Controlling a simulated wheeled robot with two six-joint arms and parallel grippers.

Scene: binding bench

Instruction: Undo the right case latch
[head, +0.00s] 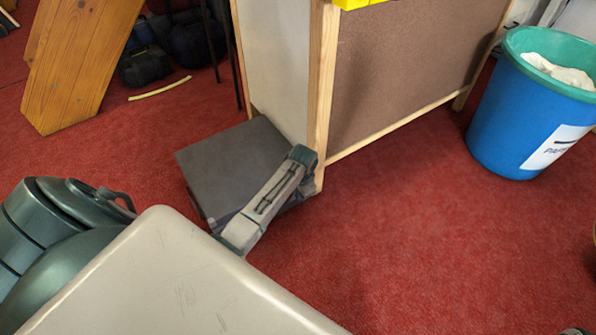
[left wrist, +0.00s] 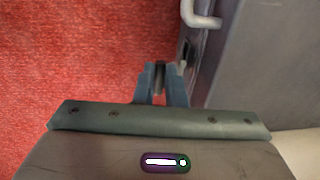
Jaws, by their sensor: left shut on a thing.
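The grey case (head: 225,165) stands on the red carpet against the wooden-framed unit, its flat top showing in the head view. My left arm crosses in front of it, and its fingertips are hidden there. In the left wrist view my left gripper (left wrist: 160,85) is shut on a small dark grey piece beside the case wall (left wrist: 250,70), which looks like a case latch. I cannot tell from the frames which latch it is, or whether it is undone. A pale handle (left wrist: 198,20) sits on the case wall just above. My right gripper is not in view.
The wooden-framed unit (head: 415,65) stands right behind the case. A blue bin (head: 500,115) stands at the right. The carpet (head: 430,240) between is clear.

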